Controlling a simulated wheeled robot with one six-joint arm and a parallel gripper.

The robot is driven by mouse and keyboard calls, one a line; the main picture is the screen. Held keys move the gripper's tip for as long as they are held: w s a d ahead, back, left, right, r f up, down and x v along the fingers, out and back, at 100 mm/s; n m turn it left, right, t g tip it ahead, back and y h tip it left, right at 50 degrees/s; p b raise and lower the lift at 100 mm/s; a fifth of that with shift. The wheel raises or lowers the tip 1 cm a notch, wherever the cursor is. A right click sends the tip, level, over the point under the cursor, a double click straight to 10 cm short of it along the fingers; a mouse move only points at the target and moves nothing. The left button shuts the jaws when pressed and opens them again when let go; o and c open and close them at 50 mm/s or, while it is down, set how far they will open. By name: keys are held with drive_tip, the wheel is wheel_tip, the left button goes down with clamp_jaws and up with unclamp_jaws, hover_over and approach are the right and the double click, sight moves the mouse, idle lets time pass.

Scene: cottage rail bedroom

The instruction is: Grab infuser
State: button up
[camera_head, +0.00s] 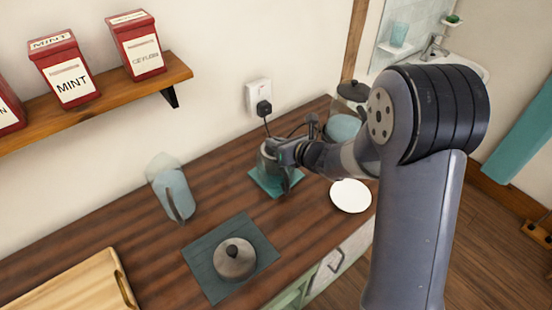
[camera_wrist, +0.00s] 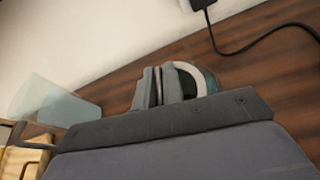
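I cannot pick out an infuser for certain. A round grey vessel (camera_head: 268,163) stands on a teal mat (camera_head: 277,184) on the wooden counter, and my gripper (camera_head: 277,150) is at its upper part, partly hiding it. In the wrist view, my gripper's two fingers (camera_wrist: 158,87) are close together with a thin strip between them. A round pale rim with a dark teal edge (camera_wrist: 206,80) shows right beside and behind the right finger. Whether the fingers press on the rim cannot be told. A grey lid with a dark knob (camera_head: 234,258) lies on a dark mat (camera_head: 203,268).
A clear jug (camera_head: 172,185) stands left of the vessel, with a wooden board (camera_head: 75,285) at front left. A white plate (camera_head: 351,195) and a lidded glass container (camera_head: 343,127) are to the right. A plug and cord (camera_head: 264,108) hang behind. A shelf (camera_head: 110,105) holds red tins.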

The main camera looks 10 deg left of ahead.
clamp_jaws()
